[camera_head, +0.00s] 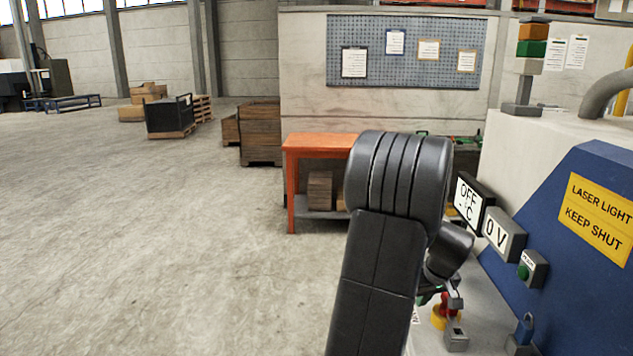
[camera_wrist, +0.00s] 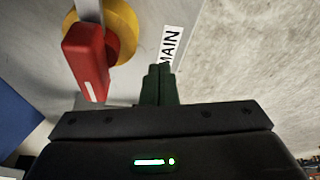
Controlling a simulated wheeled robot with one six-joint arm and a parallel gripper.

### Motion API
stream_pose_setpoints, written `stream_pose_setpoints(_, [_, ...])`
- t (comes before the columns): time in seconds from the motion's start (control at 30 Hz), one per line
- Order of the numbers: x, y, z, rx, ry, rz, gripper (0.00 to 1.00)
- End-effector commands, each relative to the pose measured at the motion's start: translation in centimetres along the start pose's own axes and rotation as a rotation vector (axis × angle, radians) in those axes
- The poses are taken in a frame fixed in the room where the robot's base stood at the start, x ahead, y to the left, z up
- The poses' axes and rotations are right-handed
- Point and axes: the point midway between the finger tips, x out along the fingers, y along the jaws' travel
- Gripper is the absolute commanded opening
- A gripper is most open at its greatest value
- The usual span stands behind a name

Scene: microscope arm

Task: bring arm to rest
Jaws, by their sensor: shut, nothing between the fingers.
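My gripper (camera_wrist: 160,82) shows in the wrist view with its dark green fingers together and nothing between them. Its fingertips are close to a label reading MAIN (camera_wrist: 171,45) on a grey panel. A red switch handle (camera_wrist: 90,58) on a yellow round base (camera_wrist: 122,28) is just left of the fingers, apart from them in the picture. In the head view my black arm (camera_head: 385,230) rises in front of the machine and hides part of it. The red handle (camera_head: 445,304) and yellow base (camera_head: 438,320) show small at the lower right, partly hidden.
An orange table (camera_head: 318,142) stands behind my arm.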

Motion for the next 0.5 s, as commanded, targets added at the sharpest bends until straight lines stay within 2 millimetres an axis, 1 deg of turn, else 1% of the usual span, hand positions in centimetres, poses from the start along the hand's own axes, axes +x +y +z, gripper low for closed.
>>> stream_pose_setpoints(0.03, [-0.19, 0.04, -0.26, 0.027, -0.001, 0.009, 0.0])
stream_pose_setpoints(0.23, [0.1, 0.36, -0.73, 0.119, 0.0, 0.041, 0.0])
stream_pose_setpoints(0.5, [0.29, 0.57, -0.9, 0.166, 0.0, 0.058, 0.0])
